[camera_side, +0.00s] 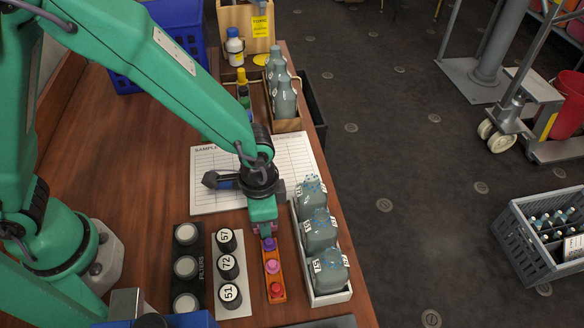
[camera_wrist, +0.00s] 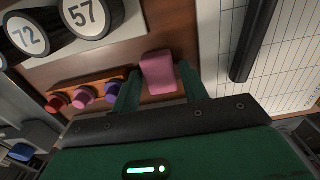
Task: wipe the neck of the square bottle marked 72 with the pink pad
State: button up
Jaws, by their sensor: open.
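The pink pad (camera_wrist: 158,72) shows in the wrist view as a small pink block between my two spread fingers. My gripper (camera_wrist: 159,80) is open around it; I cannot tell whether either finger touches it. In the side view my gripper (camera_side: 264,228) points down at the far end of an orange rack, and the pad is mostly hidden there. Three grey-green square bottles with blue specks on their tops stand in a white tray to the right: far (camera_side: 311,193), middle (camera_side: 319,231) and near (camera_side: 326,271). Their labels are too small to read surely.
The orange rack (camera_side: 275,299) holds purple, pink and red knobs. Left of it, a white strip (camera_side: 219,307) carries black pieces marked 57, 72 and 51, beside a black filter holder (camera_side: 178,225). A printed sheet (camera_side: 215,146) lies behind. Taller bottles (camera_side: 284,97) stand farther back.

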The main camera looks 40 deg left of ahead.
jog(key=shift+c, duration=0.2)
jog(key=c, duration=0.6)
jog(key=shift+r, duration=0.15)
jog(key=shift+r, duration=1.85)
notch_tip(320, 180, up, 19)
jog(key=shift+w+d+n, duration=3)
jog(key=shift+w+d, duration=0.3)
jog(key=shift+d, duration=0.05)
jog(key=shift+f, duration=2.55)
